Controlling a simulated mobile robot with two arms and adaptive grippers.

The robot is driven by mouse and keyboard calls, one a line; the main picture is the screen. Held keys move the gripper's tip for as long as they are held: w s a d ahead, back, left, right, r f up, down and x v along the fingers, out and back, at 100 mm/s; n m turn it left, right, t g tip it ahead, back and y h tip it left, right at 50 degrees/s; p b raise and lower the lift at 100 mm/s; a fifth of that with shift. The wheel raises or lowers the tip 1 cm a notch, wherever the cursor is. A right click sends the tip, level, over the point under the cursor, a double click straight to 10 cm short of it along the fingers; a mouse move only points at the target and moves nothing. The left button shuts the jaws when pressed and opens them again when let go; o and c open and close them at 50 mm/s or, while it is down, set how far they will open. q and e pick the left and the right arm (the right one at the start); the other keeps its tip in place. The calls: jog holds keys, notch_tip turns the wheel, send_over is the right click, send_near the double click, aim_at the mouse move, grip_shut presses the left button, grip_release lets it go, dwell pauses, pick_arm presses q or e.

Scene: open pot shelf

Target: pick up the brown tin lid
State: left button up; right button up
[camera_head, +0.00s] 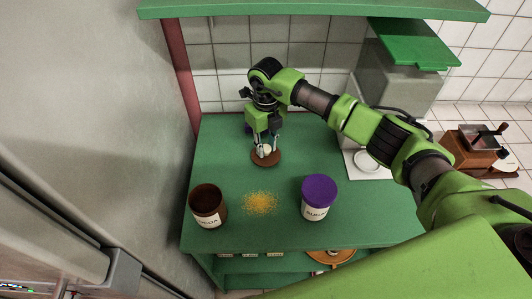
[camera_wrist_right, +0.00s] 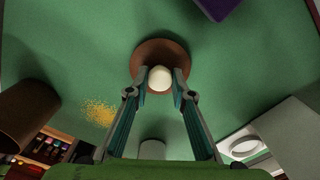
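The brown tin lid (camera_head: 258,163) is a round brown disc on the green worktop, towards the back. In the right wrist view it is a brown disc (camera_wrist_right: 150,48) with a pale round knob (camera_wrist_right: 160,77). My right gripper (camera_head: 266,151) points down over the lid. Its two fingertips (camera_wrist_right: 160,72) stand on either side of the knob, very close to it. I cannot tell whether they press on it. No clear lift of the lid off the worktop shows. My left gripper is not in view.
An open brown cocoa tin (camera_head: 207,207) stands at the front left. A white dish (camera_head: 367,160) lies right. A green shelf (camera_head: 320,9) hangs above the worktop (camera_head: 270,238).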

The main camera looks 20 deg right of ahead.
jog(key=c, duration=0.3)
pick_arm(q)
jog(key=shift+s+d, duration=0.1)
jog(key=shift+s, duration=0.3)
